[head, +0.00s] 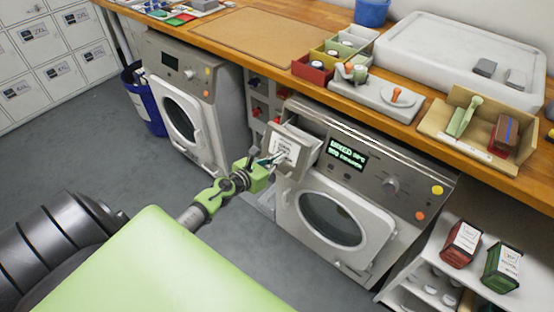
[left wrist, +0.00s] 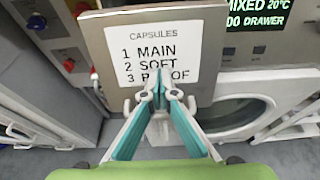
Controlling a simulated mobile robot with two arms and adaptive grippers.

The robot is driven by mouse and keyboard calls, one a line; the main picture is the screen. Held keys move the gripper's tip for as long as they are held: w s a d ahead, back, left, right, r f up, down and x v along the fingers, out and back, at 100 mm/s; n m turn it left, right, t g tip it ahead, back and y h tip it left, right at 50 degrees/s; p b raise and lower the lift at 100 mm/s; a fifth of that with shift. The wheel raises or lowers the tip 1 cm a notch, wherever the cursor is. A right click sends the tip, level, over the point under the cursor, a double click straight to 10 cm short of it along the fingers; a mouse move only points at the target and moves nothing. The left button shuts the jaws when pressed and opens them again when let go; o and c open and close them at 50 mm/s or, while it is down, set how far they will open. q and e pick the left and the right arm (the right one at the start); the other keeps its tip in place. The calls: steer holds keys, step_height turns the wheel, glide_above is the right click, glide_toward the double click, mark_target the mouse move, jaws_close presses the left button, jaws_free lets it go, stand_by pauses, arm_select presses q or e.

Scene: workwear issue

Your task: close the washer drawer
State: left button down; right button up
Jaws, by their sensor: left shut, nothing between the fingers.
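The washer drawer (head: 301,141) stands pulled out from the upper left of the right-hand washer (head: 350,200). Its grey front carries a white label. In the left wrist view the drawer front (left wrist: 215,88) fills the upper middle, and its label reads "CAPSULES 1 MAIN 2 SOFT", with a third line partly covered by my fingers. My left gripper (head: 272,160) is at the drawer front, shut and empty; its fingertips (left wrist: 160,88) meet in front of the label's lower part. I cannot tell whether they touch it. My right gripper is not in view.
A second washer (head: 184,108) stands to the left, with a blue bin (head: 146,105) beside it. The wooden counter (head: 225,38) above holds coloured boxes, trays and a white case (head: 450,50). A shelf with red and green packs (head: 502,265) stands at right. Grey floor is free at left.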

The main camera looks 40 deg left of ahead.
arm_select(q)
steer(key=b, duration=0.2)
glide_toward(303, 136)
steer(key=x, duration=0.2)
steer(key=f+x, duration=0.1)
steer(key=x, duration=0.2)
steer(key=shift+s+d, duration=0.15)
steer(key=shift+w, duration=0.25)
steer(key=shift+r, duration=0.35)
steer(key=shift+w+r, duration=0.1)
